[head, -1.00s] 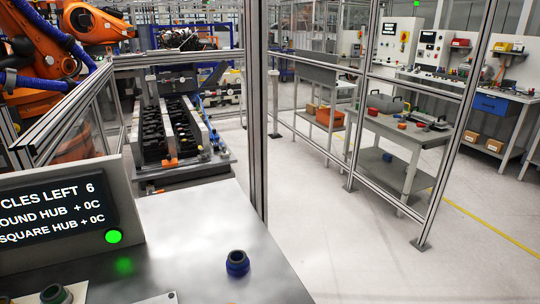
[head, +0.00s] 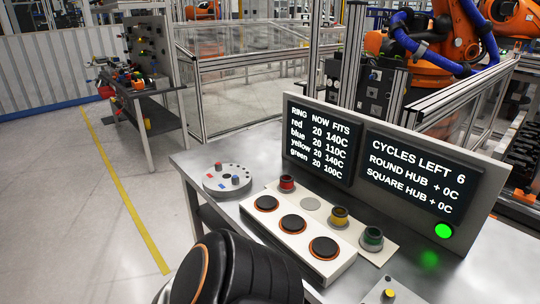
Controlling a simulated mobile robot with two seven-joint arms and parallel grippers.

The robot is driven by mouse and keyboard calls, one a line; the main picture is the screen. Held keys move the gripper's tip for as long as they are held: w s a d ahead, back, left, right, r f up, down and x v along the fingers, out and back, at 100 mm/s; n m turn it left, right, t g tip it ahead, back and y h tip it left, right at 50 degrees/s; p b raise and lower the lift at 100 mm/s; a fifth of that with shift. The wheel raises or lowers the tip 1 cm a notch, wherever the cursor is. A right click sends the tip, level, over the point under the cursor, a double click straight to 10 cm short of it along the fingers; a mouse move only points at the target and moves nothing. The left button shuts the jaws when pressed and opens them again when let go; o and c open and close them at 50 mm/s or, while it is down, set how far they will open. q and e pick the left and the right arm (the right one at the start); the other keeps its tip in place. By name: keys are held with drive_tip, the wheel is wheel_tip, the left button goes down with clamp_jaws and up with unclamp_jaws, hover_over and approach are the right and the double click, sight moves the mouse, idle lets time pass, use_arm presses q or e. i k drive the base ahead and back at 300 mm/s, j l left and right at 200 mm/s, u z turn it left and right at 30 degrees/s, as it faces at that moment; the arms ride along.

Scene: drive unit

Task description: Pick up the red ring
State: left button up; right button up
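The red ring (head: 287,184) sits on a dark hub-like piece or stands as a small cup shape at the far left end of a pale strip (head: 392,250) on the metal bench. A bare round spot (head: 310,203) is beside it on the strip. The yellow ring (head: 339,217) and the green ring (head: 372,238) stand farther right in the same row. My black arm link (head: 240,270) with an orange band rises at the bottom, nearer than the rings. Neither gripper's fingers show.
A white block (head: 290,240) with three black, orange-rimmed discs lies in front of the strip. A round grey plate (head: 227,180) with small posts is at the bench's left. A display panel (head: 375,160) stands behind the rings. A small button box (head: 390,292) is at the bottom right.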

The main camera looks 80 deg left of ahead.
sight(287, 183)
drive_tip(key=u, duration=2.45)
drive_tip(key=z, duration=0.65)
drive_tip(key=j+z, duration=0.45)
drive_tip(key=i+j+z, duration=0.1)
drive_tip(key=j+z, duration=0.5)
drive_tip(key=j, duration=0.25)
drive_tip(key=k+j+z, duration=0.15)
drive_tip(key=j, duration=0.2)
